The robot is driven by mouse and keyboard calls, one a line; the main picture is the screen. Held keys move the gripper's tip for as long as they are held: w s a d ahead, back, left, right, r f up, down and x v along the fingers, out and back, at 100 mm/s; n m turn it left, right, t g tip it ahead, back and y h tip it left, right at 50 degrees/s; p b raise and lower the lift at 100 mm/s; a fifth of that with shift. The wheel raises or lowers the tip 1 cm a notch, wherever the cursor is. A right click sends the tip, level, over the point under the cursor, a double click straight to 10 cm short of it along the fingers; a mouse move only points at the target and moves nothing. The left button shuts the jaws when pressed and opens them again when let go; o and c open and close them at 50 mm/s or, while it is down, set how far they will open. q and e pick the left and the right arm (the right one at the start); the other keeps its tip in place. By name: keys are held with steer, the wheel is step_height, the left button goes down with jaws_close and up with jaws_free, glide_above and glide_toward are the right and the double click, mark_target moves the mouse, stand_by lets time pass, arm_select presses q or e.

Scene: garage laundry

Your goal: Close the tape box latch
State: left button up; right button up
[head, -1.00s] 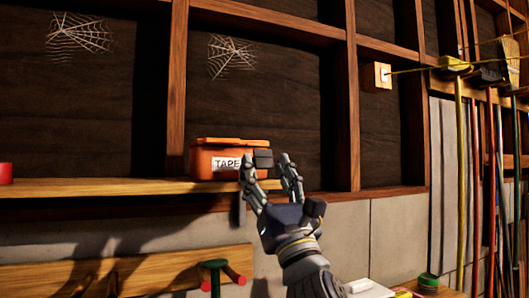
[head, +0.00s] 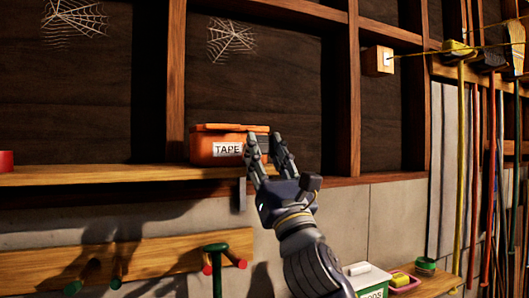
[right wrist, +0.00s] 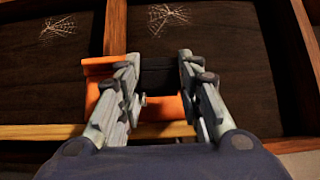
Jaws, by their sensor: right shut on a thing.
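The orange tape box (head: 202,150) with a white "TAPE" label (head: 228,149) sits on the wooden shelf in the head view, its lid (head: 225,127) appearing down on it. The box's orange front (right wrist: 165,107) also shows between my fingers in the right wrist view. My right gripper (head: 265,143) is at the box's right front, its fingers around the dark latch (right wrist: 160,76) seen between them in the wrist view. It is shut on the latch. The fingers hide most of the latch in the head view. My left gripper is not in view.
The shelf (head: 110,176) runs left from the box, with a red round object (head: 6,161) at its far left. Below are a peg rail (head: 150,258) and, lower right, a white-lidded green box (head: 368,277). Long-handled tools (head: 490,150) hang at right.

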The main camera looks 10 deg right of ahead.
mark_target(264, 137)
steer(key=shift+r+g+h, duration=0.5)
steer(key=shift+r+g, duration=0.45)
steer(key=shift+g, duration=0.55)
steer(key=shift+w+r+g+h, duration=0.15)
steer(key=shift+r+g+h, duration=0.15)
steer(key=shift+g, duration=0.5)
steer(key=shift+w+r+g+h, duration=0.2)
steer(key=shift+r+g, duration=0.1)
steer(key=shift+g, duration=0.5)
steer(key=shift+a, duration=0.1)
steer(key=o, duration=1.1)
steer(key=shift+c, duration=0.2)
steer(key=v, duration=1.2)
steer(key=shift+r, duration=0.1)
